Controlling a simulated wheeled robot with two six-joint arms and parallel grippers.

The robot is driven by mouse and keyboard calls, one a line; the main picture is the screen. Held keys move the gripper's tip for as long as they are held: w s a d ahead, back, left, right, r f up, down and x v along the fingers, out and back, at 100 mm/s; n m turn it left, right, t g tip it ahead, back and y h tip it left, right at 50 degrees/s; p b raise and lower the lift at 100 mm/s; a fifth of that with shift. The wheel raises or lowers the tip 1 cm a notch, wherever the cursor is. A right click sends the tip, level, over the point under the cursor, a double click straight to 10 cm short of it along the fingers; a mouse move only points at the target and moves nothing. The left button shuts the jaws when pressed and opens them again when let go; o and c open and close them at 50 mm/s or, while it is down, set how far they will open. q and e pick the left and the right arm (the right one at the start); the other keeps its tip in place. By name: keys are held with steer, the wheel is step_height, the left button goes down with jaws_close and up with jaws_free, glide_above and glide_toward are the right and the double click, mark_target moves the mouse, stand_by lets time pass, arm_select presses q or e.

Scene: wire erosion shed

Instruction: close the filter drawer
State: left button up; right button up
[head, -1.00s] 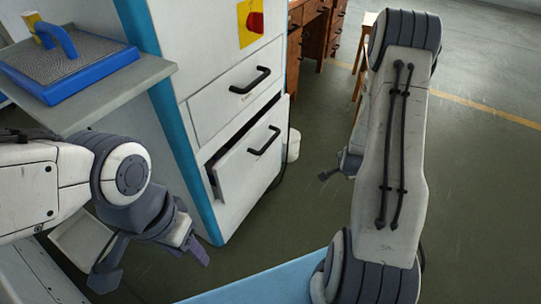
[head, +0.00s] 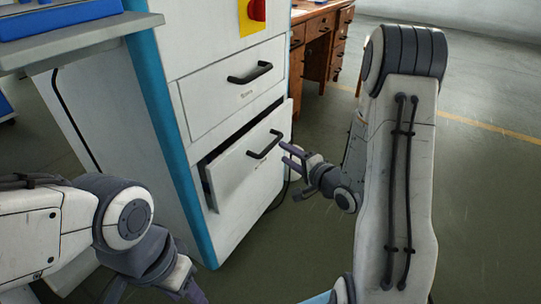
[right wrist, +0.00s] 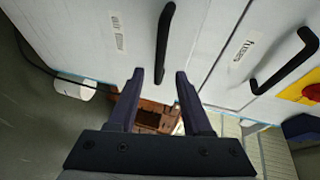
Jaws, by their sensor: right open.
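The filter drawer (head: 235,175) is the lower drawer of the white cabinet. It stands partly pulled out, with a dark gap along its top and left side. Its black bar handle (head: 264,145) also shows in the right wrist view (right wrist: 164,45). My right gripper (head: 285,153) is open and empty, just right of the handle in the head view. In the right wrist view its two fingers (right wrist: 160,76) point at the drawer front, with the handle beyond the gap between them. My left gripper (head: 155,290) is low at the left, its fingertips cut off by the frame.
The upper drawer (head: 240,90) is shut, with its own black handle. A red switch on a yellow plate (head: 243,18) is above it. A grey shelf (head: 75,45) with a blue tray juts out at the left. A wooden desk (head: 320,35) stands behind. Floor at right is clear.

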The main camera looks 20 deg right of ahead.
mark_target(272, 143)
steer(key=b+x, duration=0.1)
steer(key=x, duration=0.6)
steer(key=shift+w+a+b, duration=0.1)
steer(key=shift+w+b, duration=0.3)
jaws_close()
steer(key=shift+f, duration=0.1)
stand_by(0.8)
